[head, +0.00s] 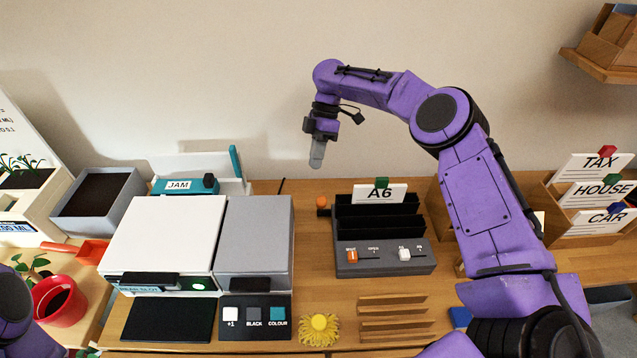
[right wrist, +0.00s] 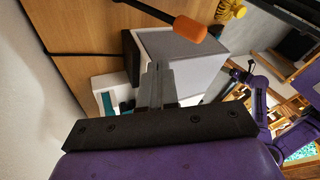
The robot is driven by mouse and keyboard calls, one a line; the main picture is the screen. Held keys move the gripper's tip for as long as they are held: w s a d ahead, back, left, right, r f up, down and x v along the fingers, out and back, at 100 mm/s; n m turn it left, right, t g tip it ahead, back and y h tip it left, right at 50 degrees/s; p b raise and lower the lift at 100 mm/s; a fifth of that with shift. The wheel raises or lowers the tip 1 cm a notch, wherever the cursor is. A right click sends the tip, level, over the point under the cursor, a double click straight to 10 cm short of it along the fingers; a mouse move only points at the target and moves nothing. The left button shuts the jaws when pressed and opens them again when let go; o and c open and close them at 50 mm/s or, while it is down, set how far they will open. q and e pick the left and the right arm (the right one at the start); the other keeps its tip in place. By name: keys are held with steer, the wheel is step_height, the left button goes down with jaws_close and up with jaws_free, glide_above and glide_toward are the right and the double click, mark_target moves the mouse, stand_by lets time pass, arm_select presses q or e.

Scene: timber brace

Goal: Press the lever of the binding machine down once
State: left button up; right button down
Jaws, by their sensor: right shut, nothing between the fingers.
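The binding machine (head: 383,262) is a dark grey unit on the desk with black slots, an A6 card standing at its back, and orange and white sliders on its front. Its lever has an orange knob (head: 322,203) at the left side and stands up. In the right wrist view the orange grip (right wrist: 190,27) shows on a dark rod. My right gripper (head: 316,163) is shut and empty, pointing down above the knob and apart from it. Its fingers show in the wrist view (right wrist: 154,82). My left arm shows at the lower left; its gripper is too unclear to read.
A white and grey printer (head: 253,228) stands left of the binder. A teal JAM tray (head: 185,186) is behind it. A yellow tufted thing (head: 319,330) and a wooden rack (head: 393,318) lie in front. A card sorter (head: 600,238) stands right. Air around the knob looks clear.

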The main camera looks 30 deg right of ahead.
steer(key=s+f, duration=0.1)
steer(key=s+a+f+p, duration=0.1)
steer(key=s, duration=0.1)
steer(key=s+f+p, duration=0.1)
steer(key=s, duration=0.1)
steer(key=shift+a+f, duration=0.3)
steer(key=shift+f, duration=0.1)
arm_select(q)
steer(key=shift+s+r, duration=0.15)
steer(key=shift+r, duration=0.45)
steer(key=shift+s+r, duration=0.15)
steer(key=shift+r, duration=0.4)
steer(key=shift+f, duration=0.1)
arm_select(e)
steer(key=shift+a, duration=0.1)
